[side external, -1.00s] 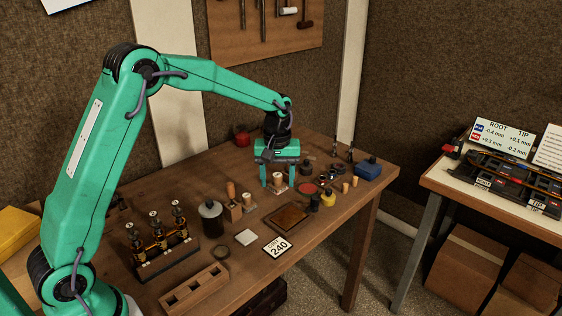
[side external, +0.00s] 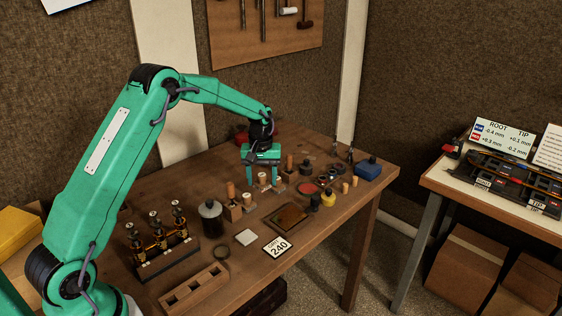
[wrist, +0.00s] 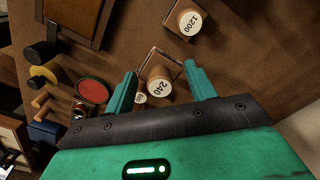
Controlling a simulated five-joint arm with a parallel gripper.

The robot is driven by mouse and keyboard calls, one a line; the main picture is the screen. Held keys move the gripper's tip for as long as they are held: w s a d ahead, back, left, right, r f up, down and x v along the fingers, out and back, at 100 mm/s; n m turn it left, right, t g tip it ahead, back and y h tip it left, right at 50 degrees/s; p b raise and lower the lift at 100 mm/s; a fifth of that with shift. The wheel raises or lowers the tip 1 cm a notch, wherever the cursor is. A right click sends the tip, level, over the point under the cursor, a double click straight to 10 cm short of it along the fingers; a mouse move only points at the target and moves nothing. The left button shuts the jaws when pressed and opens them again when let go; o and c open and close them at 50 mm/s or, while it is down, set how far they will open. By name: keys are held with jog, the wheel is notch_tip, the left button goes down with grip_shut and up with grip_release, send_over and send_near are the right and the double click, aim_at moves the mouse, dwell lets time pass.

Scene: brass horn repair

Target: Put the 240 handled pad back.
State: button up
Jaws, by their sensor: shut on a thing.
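My gripper (side external: 262,181) is over the back middle of the bench, fingers pointing down. It is shut on the 240 handled pad (wrist: 161,88), a round wooden handle with a white "240" top on a squarish base. The pad sits between the fingers in the wrist view; I cannot tell how far it is above the bench. A handled pad marked 1200 (wrist: 188,20) stands apart from the fingers. A smaller "60" top (wrist: 140,99) shows close beside the 240 pad, partly hidden. A "GRIT 240" card (side external: 277,246) lies near the bench's front edge.
A brown tray (side external: 273,223) lies behind the card. Other wooden handles (side external: 231,189), a dark jar (side external: 211,218), a yellow bottle (side external: 328,197), a red disc (side external: 307,188) and a blue box (side external: 368,168) crowd the bench. A valve rack (side external: 158,262) and slotted wooden block (side external: 195,289) stand at left.

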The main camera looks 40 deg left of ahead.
aim_at(262, 187)
jog(key=shift+f, duration=2)
jog(key=shift+f, duration=0.1)
jog(key=o, duration=1)
jog(key=shift+o, duration=0.2)
notch_tip(262, 187, up, 12)
